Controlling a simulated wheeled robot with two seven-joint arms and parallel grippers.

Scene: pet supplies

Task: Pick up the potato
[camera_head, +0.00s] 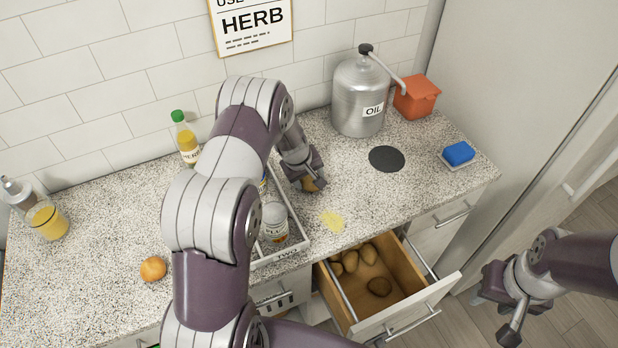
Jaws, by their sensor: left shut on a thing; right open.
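My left gripper (308,181) is over the counter in the middle of the view, shut on a brown potato (311,185). Most of this potato is hidden by the fingers, and I cannot tell whether it touches the counter. Several more potatoes (350,261) lie in the open wooden drawer (402,273) below the counter's front edge, with one darker potato (379,286) apart from the others. My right gripper (493,319) is open and empty at the lower right, in front of the counter and to the right of the drawer.
A white tray (283,254) with jars stands partly behind my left arm. An onion-like orange ball (153,269) is at left. An oil can (360,98), a dark disc (386,159) and a blue sponge (459,153) are at right. Yellow bits (333,221) lie near the front edge.

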